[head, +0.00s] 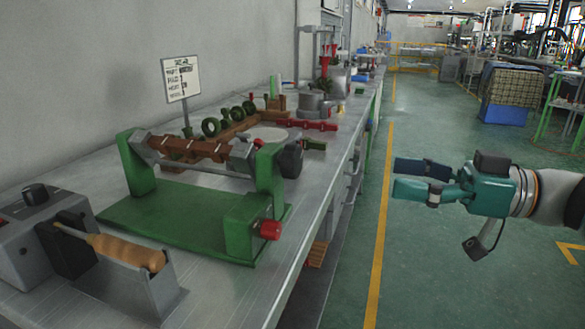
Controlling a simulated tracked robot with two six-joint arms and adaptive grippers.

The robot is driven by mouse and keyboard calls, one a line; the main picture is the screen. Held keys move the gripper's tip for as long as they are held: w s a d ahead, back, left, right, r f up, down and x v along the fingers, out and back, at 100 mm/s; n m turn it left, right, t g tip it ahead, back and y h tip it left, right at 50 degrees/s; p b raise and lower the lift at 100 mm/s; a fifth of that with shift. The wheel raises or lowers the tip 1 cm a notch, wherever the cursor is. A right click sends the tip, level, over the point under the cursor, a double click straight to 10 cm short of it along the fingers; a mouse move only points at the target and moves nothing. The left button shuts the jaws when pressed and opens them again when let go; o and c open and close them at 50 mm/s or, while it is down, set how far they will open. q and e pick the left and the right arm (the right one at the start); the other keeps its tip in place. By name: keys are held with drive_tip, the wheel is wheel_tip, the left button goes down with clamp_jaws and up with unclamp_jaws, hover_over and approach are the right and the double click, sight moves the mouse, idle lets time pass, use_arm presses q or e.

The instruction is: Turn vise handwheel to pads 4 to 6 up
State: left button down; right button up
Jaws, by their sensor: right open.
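The green vise (170,215) stands on the near part of the bench. A reddish-brown bar with several raised pads (195,148) is held across between its two uprights. A dark round part (290,158), which looks like the handwheel, sits at the right upright. A red knob (270,230) is on the lower right block. I cannot read pad numbers from here. My right gripper (396,177) is open and empty, over the floor to the right of the bench and apart from the vise, its fingers pointing left. My left gripper is not in view.
A grey box with a black knob (36,194) and a holder with a wooden-handled tool (128,250) stand in front of the vise. The aisle right of the bench is clear.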

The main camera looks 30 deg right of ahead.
sight(299, 162)
drive_tip(key=x, duration=1.5)
drive_tip(key=shift+w+a+p, duration=0.25)
drive_tip(key=shift+a+p, duration=0.1)
drive_tip(key=c, duration=1.2)
